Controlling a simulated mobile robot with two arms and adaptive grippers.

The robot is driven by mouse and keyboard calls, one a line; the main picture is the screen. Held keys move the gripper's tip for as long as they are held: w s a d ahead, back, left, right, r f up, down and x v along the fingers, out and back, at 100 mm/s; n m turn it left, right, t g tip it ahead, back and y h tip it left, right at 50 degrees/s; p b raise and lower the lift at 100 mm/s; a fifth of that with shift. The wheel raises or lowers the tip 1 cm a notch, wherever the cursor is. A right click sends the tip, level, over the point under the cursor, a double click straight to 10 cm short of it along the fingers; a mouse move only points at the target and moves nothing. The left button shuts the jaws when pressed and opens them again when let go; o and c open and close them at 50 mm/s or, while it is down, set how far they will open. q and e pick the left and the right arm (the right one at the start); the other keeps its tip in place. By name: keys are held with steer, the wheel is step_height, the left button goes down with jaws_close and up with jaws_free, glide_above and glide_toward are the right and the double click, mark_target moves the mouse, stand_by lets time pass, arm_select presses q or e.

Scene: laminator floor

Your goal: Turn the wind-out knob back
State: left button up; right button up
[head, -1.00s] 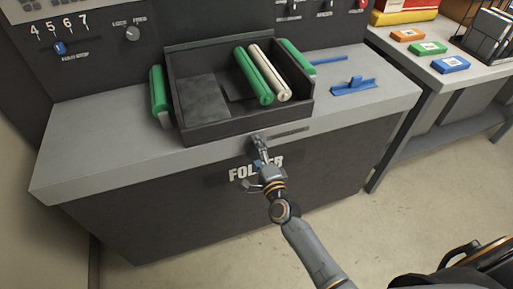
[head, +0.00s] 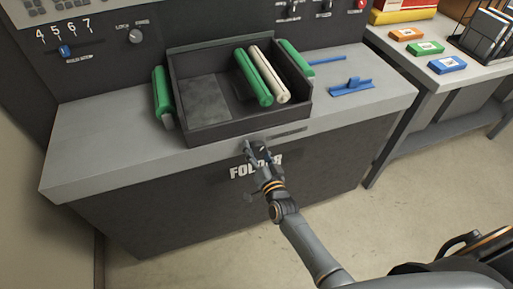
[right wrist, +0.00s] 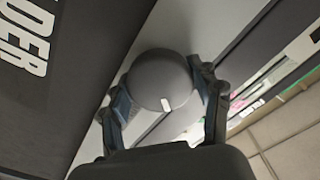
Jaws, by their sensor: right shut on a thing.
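The knob (right wrist: 163,80) is a dark grey round cap with a short white mark on its lower edge in the right wrist view. It sits at the front of the grey machine top, above the "FOLDER" lettering. My right gripper (head: 256,152) is at this front edge in the head view, and the knob is hidden there behind its fingers. In the right wrist view my right gripper (right wrist: 165,100) has one finger on each side of the knob, shut on it. My left gripper is in neither view.
A black tray (head: 215,133) with green and cream rollers stands just behind the gripper. A blue tool (head: 351,87) lies to its right. A panel with a slider (head: 65,50) and another knob (head: 136,36) rises at the back. The floor in front is clear.

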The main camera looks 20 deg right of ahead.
steer(key=n+p, duration=0.1)
steer(key=n, duration=0.2)
steer(key=shift+n, duration=0.3)
steer(key=shift+n+p, duration=0.3)
steer(key=shift+n, duration=1.7)
steer(key=o, duration=1.2)
steer(key=shift+s, duration=0.1)
steer(key=s, duration=1.2)
steer(key=shift+d, duration=0.2)
